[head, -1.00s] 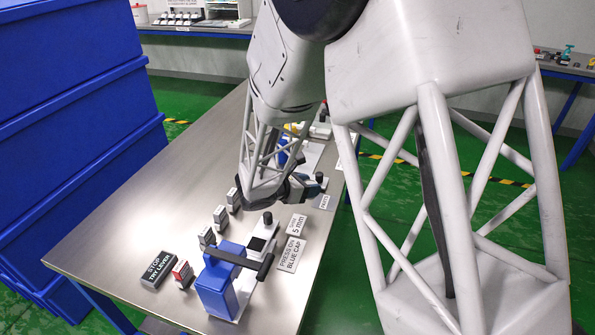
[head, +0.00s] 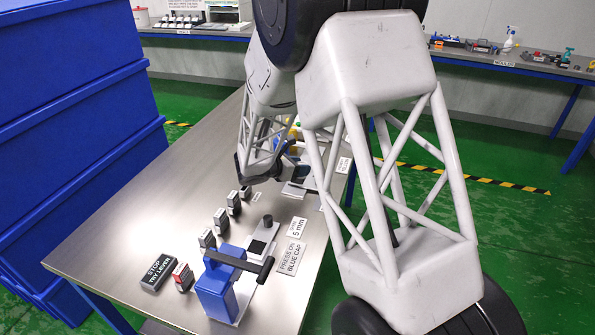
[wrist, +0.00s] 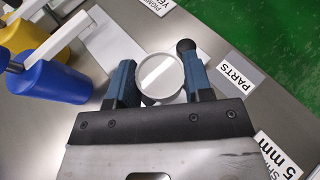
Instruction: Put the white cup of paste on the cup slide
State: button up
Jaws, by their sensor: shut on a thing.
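In the wrist view, the white round cup (wrist: 160,72) sits between the two blue-grey fingers of my gripper (wrist: 160,85), which is shut on it. I look down on its pale top. A light plate (wrist: 218,62) with a black knob (wrist: 186,46) lies just beyond and beside the cup, next to the PARTS label; it may be the cup slide. I cannot tell whether the cup touches this plate or hangs above it. In the head view, my gripper (head: 292,172) is over the far half of the bench, and my arm hides the cup.
A blue cylinder (wrist: 50,82) and a yellow one (wrist: 72,18) stand at upper left in the wrist view. Blue crates (head: 75,120) stand left.

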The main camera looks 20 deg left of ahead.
jog(key=shift+w+a+f, duration=0.1)
jog(key=shift+w+a, duration=0.25)
jog(key=shift+w, duration=0.3)
jog(key=shift+w+a, duration=0.35)
jog(key=shift+w, duration=0.25)
jog(key=shift+f, duration=0.1)
jog(key=shift+f, duration=1.7)
jog(key=shift+f, duration=0.15)
jog(key=o, duration=0.9)
jog(key=shift+r, duration=0.2)
jog(key=v, duration=1.2)
jog(key=shift+f, duration=0.1)
